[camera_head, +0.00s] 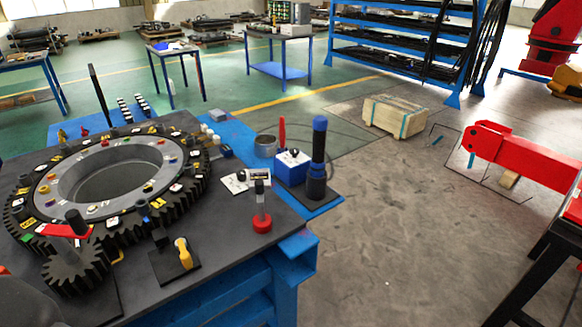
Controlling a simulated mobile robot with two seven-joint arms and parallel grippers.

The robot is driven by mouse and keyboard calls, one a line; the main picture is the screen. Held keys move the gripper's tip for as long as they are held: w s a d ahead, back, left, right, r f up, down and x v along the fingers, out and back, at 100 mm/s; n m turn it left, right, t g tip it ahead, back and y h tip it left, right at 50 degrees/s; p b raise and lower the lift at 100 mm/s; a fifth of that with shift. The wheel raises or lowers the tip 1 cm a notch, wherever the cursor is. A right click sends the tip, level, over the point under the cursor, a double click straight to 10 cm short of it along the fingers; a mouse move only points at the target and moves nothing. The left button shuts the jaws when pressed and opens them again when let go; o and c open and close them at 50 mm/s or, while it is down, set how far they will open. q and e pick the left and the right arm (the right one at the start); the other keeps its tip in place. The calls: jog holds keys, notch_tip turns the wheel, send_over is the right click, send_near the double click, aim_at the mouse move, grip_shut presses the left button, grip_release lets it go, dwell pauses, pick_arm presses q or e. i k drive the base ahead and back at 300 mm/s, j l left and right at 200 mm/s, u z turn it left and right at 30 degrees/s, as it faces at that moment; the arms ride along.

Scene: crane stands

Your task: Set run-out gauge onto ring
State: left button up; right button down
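What looks like the run-out gauge (262,207) stands upright on the front right part of the dark table top, with a red round base, a grey post and a small display head. The ring (75,200) is a large, flat, dark-toothed gear ring with a lighter inner band, lying on the left of the table. Small coloured parts and labels sit around its top. The gauge is apart from the ring, to its right. Neither of my grippers shows in this view.
A small pinion (75,272) meshes at the ring's front. A yellow-handled tool (184,254) stands on a black plate between ring and gauge. A blue box (292,168) and a tall black-and-blue tool (318,160) stand behind the gauge. A wooden crate (394,116) lies on open floor.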

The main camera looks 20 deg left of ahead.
aim_at(259, 180)
jog(key=i+j, duration=0.25)
jog(key=i, duration=0.2)
jog(key=i+j+u, duration=0.15)
jog(key=i, duration=0.25)
jog(key=j, duration=0.05)
